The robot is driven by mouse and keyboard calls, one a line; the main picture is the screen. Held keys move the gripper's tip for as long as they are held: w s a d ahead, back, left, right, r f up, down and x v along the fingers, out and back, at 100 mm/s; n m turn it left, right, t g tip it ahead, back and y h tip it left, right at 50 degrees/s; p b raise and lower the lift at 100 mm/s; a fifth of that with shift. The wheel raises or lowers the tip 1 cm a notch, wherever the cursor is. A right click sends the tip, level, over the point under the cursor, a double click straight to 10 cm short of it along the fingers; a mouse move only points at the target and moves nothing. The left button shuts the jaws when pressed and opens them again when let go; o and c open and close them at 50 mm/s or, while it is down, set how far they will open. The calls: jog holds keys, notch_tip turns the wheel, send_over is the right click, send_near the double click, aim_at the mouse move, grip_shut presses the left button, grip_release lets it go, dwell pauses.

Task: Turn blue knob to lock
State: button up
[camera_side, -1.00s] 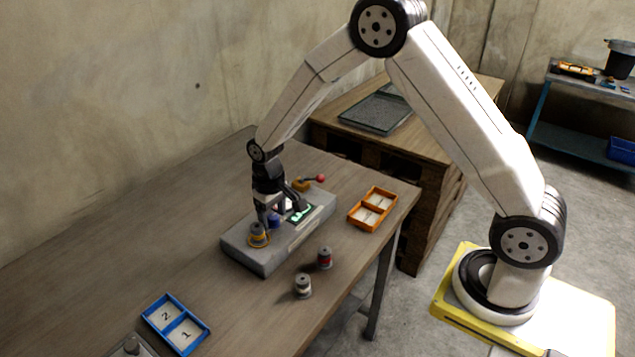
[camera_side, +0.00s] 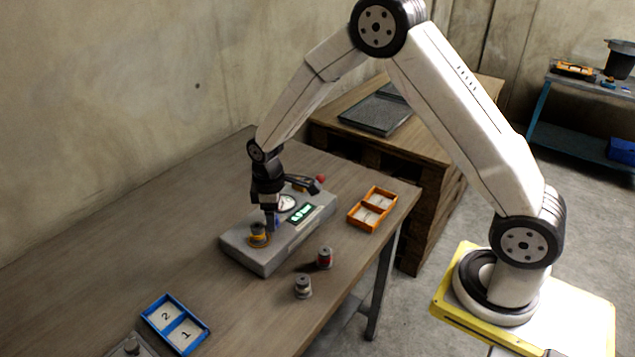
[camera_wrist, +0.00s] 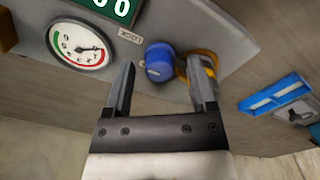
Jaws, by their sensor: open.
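The blue knob (camera_wrist: 160,62) sits on the grey device (camera_side: 262,258), close to a label that seems to read "LOCK" (camera_wrist: 130,35). In the side view the knob (camera_side: 274,222) is partly hidden by my gripper (camera_side: 269,210), which is right above it. In the wrist view my gripper (camera_wrist: 162,78) is open and empty, pointing at the knob. The knob shows between the two finger lines, near the tips. I cannot tell whether a finger touches it. A round dial gauge (camera_wrist: 81,43) and a green display (camera_wrist: 112,8) are on the same device.
A yellow-banded dark spool-like part (camera_side: 259,236) stands on the device close beside the knob. A red part (camera_side: 325,258) and a grey part (camera_side: 303,286) stand in front. An orange tray (camera_side: 372,209) is right, a blue tray (camera_side: 176,325) front left.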

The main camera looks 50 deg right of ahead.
jog(key=n, duration=0.6)
notch_tip(320, 180, up, 8)
jog(key=shift+f, duration=0.25)
jog(key=shift+s+r, duration=0.15)
jog(key=shift+r, duration=0.15)
jog(key=s+d+m+t, duration=0.1)
jog(key=s+m+t, duration=0.1)
jog(key=s+m, duration=1.1)
jog(key=shift+s+r+t, duration=0.3)
jog(key=shift+s+r, duration=0.15)
jog(key=shift+s, duration=1.95)
